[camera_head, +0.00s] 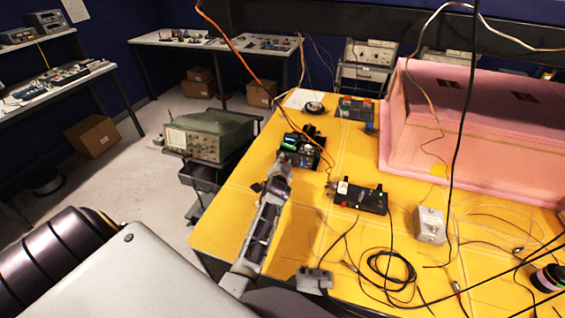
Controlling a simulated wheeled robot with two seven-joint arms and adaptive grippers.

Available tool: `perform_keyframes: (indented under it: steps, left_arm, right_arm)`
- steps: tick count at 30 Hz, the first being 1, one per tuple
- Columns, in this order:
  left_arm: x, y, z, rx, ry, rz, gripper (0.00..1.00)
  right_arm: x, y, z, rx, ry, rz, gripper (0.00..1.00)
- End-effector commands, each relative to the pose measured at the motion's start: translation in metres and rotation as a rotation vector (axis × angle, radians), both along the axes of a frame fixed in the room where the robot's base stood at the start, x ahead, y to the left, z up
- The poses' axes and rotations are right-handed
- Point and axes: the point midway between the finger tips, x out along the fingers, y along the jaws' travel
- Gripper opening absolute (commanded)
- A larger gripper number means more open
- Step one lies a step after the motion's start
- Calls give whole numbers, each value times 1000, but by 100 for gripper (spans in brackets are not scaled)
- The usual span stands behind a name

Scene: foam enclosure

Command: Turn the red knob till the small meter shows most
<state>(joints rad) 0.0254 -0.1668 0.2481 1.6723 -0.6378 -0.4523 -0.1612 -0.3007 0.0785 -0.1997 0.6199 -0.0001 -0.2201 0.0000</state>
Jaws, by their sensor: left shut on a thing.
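My left gripper (279,167) reaches up from the bottom of the head view over the left part of the yellow table (230,215). It is shut, with its tip at the near left side of a dark device with exposed electronics (306,151). What is between the fingers is hidden. I cannot make out the red knob; the gripper may cover it. A black box (360,197) with small controls lies right of the gripper. My right gripper is not in view.
A pink foam enclosure (440,125) stands at the back right. A small metal box (430,225) and loose black cables (388,268) lie at the front right. Hanging wires cross the view. A green oscilloscope (222,137) stands on a cart left of the table.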

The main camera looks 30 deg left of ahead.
Motion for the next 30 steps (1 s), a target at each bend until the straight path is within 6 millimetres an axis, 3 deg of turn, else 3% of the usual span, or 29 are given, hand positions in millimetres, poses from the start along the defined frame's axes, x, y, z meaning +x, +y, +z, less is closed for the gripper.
perform_keyframes:
  steps: [6, 7, 9, 22, 30]
  left_arm:
    - [0, 0, 0, 1, -1, 0, 0]
    - [0, 0, 0, 1, -1, 0, 22]
    - [0, 0, 0, 1, -1, 0, 30]
    - [0, 0, 3, 2, -2, 0, 30]
    - [1, 1, 26, 4, -4, 0, 30]
  right_arm:
    - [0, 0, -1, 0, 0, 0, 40]
    - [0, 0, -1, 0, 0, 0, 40]
    - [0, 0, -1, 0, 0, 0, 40]
    - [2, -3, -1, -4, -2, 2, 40]
    - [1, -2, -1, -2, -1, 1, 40]
